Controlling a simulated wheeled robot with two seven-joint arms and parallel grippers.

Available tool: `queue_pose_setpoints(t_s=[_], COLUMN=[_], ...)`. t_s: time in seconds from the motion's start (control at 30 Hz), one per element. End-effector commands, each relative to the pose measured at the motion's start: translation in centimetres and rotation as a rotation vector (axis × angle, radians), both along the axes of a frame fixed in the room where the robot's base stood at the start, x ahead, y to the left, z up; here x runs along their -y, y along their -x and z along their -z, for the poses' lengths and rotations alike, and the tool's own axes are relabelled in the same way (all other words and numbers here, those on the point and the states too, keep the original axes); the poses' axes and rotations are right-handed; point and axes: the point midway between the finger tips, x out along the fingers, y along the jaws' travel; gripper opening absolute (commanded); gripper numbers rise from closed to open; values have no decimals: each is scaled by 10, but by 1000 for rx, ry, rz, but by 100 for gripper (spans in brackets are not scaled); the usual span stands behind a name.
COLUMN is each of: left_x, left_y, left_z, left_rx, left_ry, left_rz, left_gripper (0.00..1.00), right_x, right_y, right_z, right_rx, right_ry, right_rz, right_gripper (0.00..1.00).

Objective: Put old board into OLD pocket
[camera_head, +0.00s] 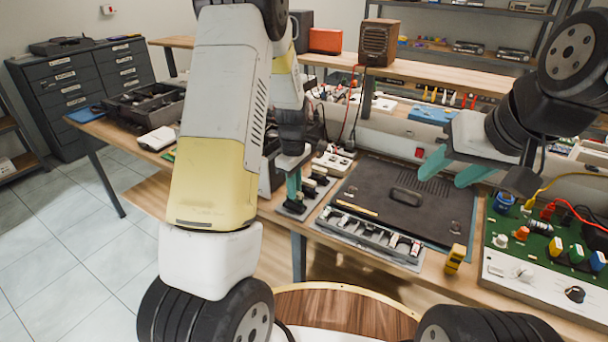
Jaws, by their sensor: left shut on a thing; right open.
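The piece is low, close to a tray (318,188) with small dark parts. My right gripper (453,170) is open and empty above the right part of the black hifi case (385,200). A grey slotted holder (372,243) lies along the case's front edge. I cannot read an OLD label on any pocket.
A green circuit panel (540,250) with knobs and cables stands at the right. A wooden radio (379,42) stands on the shelf behind. A drawer cabinet (80,90) is at the far left.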

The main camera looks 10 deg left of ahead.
Motion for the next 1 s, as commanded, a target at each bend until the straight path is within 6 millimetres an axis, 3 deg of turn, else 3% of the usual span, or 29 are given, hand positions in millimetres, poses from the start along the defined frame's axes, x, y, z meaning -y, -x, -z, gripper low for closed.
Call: queue_pose_setpoints(t_s=[1.0], left_x=[0], left_y=[0], left_z=[10], left_rx=[-1], left_ry=[0], left_rz=[0], left_gripper=[0], right_x=[0], right_y=[0], right_z=[0], right_rx=[0], right_ry=[0], right_rz=[0], right_gripper=[49])
